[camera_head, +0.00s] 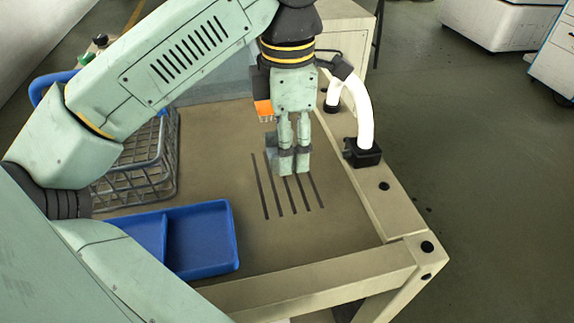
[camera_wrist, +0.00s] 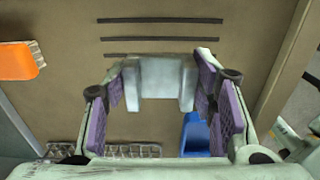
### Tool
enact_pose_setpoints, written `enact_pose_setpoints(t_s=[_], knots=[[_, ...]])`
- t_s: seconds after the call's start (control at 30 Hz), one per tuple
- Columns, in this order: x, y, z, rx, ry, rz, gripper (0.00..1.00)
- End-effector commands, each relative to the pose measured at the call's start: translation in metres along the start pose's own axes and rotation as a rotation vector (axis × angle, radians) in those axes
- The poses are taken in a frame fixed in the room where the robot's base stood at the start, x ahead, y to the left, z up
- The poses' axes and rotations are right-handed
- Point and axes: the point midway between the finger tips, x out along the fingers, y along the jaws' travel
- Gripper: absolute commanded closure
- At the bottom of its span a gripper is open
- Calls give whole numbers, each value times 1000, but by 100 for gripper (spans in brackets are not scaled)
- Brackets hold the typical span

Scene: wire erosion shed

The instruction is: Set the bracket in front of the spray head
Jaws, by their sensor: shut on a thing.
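The bracket (camera_wrist: 161,72) is a pale grey U-shaped piece between the purple-padded fingers of my gripper (camera_wrist: 160,90) in the wrist view. My gripper (camera_head: 290,158) is shut on it and points down over the dark stripes (camera_head: 265,190) of the bench in the head view. The bracket is low there; I cannot tell whether it touches the bench. A white curved tube (camera_head: 365,115) with a black base stands on the bench's right edge, right of my gripper. It may carry the spray head, but I cannot make out the head clearly.
A blue tray (camera_head: 236,240) and a wire basket (camera_head: 167,180) stand at left. The bench top (camera_head: 330,215) in front right is clear.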

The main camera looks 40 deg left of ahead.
Motion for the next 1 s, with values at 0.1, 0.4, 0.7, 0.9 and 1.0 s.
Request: enact_pose_setpoints(t_s=[0.1, 0.4, 0.7, 0.9, 1.0], knots=[[8, 0, 0, -1, -1, 1, 95], [43, 0, -1, -2, 0, 0, 95], [47, 0, 0, -2, 0, 2, 95], [49, 0, 0, -1, 0, 1, 43], [49, 0, 0, -1, 0, 1, 37]])
